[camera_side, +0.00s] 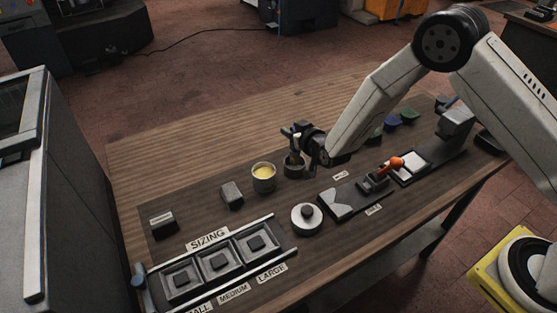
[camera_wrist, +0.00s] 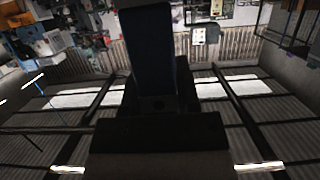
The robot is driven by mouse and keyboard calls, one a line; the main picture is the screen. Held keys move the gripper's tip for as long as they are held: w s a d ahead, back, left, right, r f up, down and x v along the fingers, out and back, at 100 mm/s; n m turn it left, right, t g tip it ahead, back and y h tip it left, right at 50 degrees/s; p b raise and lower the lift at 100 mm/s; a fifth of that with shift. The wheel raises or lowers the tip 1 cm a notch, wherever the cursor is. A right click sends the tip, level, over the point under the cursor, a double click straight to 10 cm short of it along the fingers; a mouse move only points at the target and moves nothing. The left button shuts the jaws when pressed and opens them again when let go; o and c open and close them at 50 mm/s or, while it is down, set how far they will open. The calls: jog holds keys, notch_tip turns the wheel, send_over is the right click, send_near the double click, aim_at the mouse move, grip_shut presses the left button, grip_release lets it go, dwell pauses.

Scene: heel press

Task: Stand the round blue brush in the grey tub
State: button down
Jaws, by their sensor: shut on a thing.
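My gripper (camera_side: 294,134) is shut on the brush, just above and at the rim of a small dark grey tub (camera_side: 294,168) near the middle of the bench. In the side view the brush is mostly hidden by the fingers; only a small pale bit shows between them. In the wrist view a dark blue upright piece, seemingly the brush (camera_wrist: 153,50), stands up from between the dark fingers. I cannot tell whether its lower end is inside the tub or touching it.
A pot with yellow contents (camera_side: 263,178) stands just left of the tub. A dark block (camera_side: 231,194), a round metal piece (camera_side: 306,217), an orange-handled clamp (camera_side: 390,166) and a sizing tray (camera_side: 218,262) are nearby. Green and blue pieces (camera_side: 392,121) lie behind my arm. The back of the bench is clear.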

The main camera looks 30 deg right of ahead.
jog(key=shift+f, duration=1.4)
jog(key=shift+f, duration=0.15)
jog(key=shift+c, duration=1.6)
grip_release()
jog(key=shift+s+r, duration=0.15)
jog(key=shift+r, duration=0.05)
jog(key=shift+s, duration=0.25)
jog(key=v, duration=1.1)
jog(key=shift+s+r, duration=0.15)
jog(key=shift+r, duration=0.05)
